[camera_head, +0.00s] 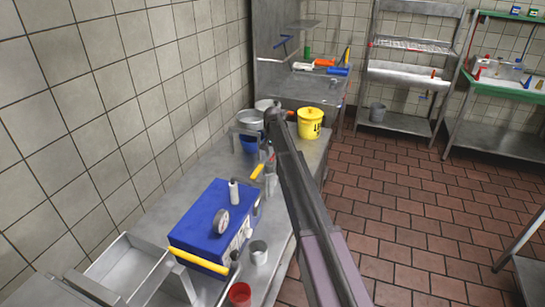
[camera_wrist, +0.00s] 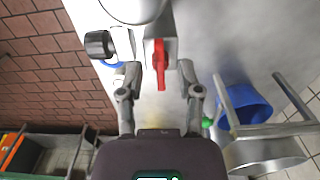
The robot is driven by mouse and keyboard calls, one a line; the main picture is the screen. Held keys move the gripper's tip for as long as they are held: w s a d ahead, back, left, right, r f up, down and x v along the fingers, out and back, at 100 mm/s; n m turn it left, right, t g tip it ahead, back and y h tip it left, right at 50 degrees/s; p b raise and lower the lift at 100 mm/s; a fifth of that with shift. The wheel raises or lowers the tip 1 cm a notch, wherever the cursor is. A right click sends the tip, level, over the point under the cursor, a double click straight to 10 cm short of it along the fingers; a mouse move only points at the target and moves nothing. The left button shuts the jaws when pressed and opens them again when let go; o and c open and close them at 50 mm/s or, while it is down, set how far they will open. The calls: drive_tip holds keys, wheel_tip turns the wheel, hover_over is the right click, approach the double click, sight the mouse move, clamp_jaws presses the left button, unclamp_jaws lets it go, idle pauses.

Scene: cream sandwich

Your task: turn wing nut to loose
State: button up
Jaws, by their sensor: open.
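A red winged piece (camera_wrist: 159,62), which looks like the wing nut, sits on a pale metal part (camera_wrist: 152,35) in the wrist view. My gripper (camera_wrist: 161,78) is open, with one finger on each side of the red piece and a visible gap to both. The red piece's lower end reaches between the fingertips. I cannot tell whether the fingers are level with it in height. In the head view my arm crosses the middle of the counter and hides most of the gripper and the wing nut.
A black knob (camera_wrist: 99,44) is close to the left finger. A blue container (camera_wrist: 245,103) and metal bars stand at right. In the head view, a blue box (camera_head: 205,222), a metal cup (camera_head: 258,252), a red cup (camera_head: 240,294) and a yellow bucket (camera_head: 310,124) stand on the counter.

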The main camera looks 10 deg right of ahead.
clamp_jaws()
